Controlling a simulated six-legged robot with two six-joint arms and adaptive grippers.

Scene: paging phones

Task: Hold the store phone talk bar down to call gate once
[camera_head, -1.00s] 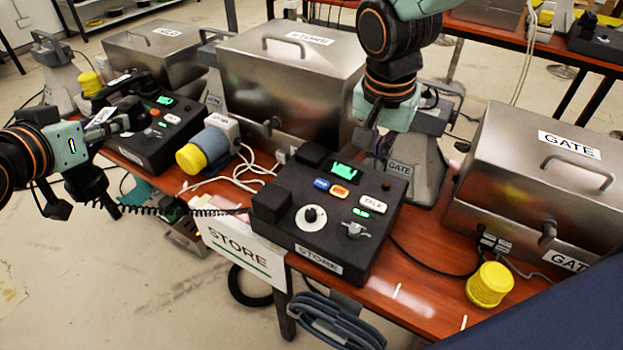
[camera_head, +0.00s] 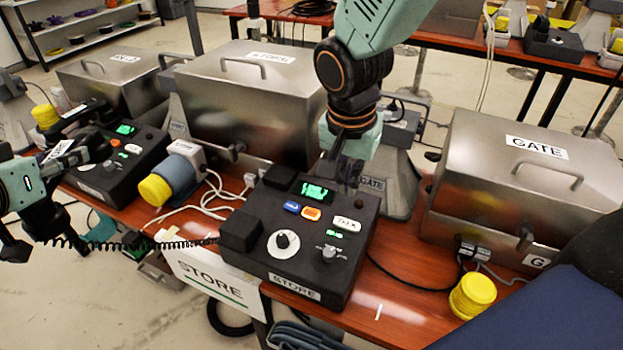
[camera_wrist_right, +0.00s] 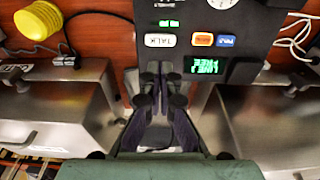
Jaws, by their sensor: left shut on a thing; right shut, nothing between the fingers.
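The black store phone (camera_head: 318,262) stands on the red-brown table, with a lit green screen, blue and orange buttons, a dial and a white talk bar (camera_head: 346,223). My right gripper (camera_head: 350,182) is shut and empty, just behind the talk bar at the phone's back edge. In the right wrist view the talk bar (camera_wrist_right: 160,40) lies apart from the closed fingertips (camera_wrist_right: 160,88). My left gripper (camera_head: 78,154) is shut on a dark handset with a white label (camera_head: 58,152), in front of another phone. A coiled cord (camera_head: 130,243) runs from the store phone towards it.
Another phone (camera_head: 110,182) sits to the left. A grey horn labelled GATE (camera_head: 398,185) and metal boxes, including the gate box (camera_head: 530,190), stand behind and right. Yellow-capped units (camera_head: 472,296) and loose cables lie around. Bare table shows right of the store phone.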

